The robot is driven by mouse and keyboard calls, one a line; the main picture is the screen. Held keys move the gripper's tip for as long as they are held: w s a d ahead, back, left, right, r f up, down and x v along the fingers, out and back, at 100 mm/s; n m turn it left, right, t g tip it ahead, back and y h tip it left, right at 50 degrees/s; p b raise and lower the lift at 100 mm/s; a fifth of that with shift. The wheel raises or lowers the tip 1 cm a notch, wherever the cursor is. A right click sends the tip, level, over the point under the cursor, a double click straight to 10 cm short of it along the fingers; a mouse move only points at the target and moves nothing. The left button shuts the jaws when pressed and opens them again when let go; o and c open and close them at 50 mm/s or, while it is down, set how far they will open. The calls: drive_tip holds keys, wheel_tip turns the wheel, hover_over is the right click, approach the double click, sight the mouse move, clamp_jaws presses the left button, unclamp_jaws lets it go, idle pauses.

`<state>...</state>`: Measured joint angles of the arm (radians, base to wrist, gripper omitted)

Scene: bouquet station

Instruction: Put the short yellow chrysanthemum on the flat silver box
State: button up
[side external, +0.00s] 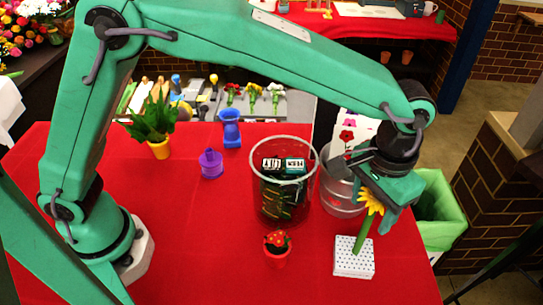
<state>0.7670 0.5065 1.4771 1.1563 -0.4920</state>
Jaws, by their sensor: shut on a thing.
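The yellow chrysanthemum (370,202) is upright with a slight tilt. Its yellow head is between my gripper's fingers and its green stem points down. My gripper (377,208) is shut on it near the head. The flat silver box (353,264), pale with rows of dark holes on top, lies on the red table under the flower. The stem's lower end shows over the back part of the box top. I cannot tell whether it touches the box. The fingers hide part of the flower.
A small red pot (277,250) stands left of the box. A purple bottle (211,163), blue vase (230,130) and potted plant (160,150) are farther left.

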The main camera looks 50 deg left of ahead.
drive_tip(key=shift+f, duration=0.15)
drive_tip(key=o, duration=1)
wheel_tip(320, 180, up, 12)
drive_tip(key=shift+r, duration=0.1)
idle(0.4)
drive_tip(key=shift+a+r, duration=0.1)
drive_tip(key=shift+a, duration=0.05)
idle(0.3)
